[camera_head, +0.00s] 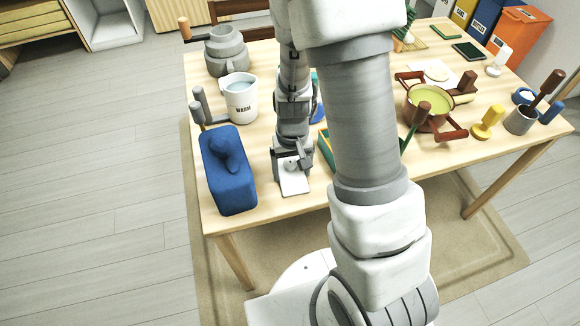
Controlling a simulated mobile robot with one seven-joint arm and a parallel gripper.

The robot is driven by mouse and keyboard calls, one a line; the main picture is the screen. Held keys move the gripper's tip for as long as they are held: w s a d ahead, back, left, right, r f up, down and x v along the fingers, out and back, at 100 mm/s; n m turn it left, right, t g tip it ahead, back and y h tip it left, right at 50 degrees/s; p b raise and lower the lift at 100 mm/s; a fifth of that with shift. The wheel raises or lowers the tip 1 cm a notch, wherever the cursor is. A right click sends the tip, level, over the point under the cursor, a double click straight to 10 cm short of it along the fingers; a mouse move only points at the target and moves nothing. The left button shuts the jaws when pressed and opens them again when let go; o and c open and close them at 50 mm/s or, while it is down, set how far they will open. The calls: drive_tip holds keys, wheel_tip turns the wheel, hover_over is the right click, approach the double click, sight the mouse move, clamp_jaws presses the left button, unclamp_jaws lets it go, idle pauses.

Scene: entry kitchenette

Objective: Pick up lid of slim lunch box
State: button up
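My gripper (292,166) points down at the near edge of the wooden table, left of my upper arm. Directly under it is a small white flat piece (294,186), perhaps the lunch box lid. A small pale rounded part shows between or just behind the fingers. I cannot tell whether the fingers touch it. A green-sided box (325,147) stands just right of the gripper, mostly hidden behind my arm. It may be the slim lunch box, but I cannot be sure.
A blue box-shaped item (228,185) stands close left of my gripper. A white mug (240,100) and grey pot (226,50) are behind it. A brown pot with green contents (428,106), a yellow item (488,122) and a utensil cup (521,119) occupy the table's right.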

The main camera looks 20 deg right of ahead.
drive_tip(key=c, duration=0.6)
drive_tip(key=shift+r, duration=0.15)
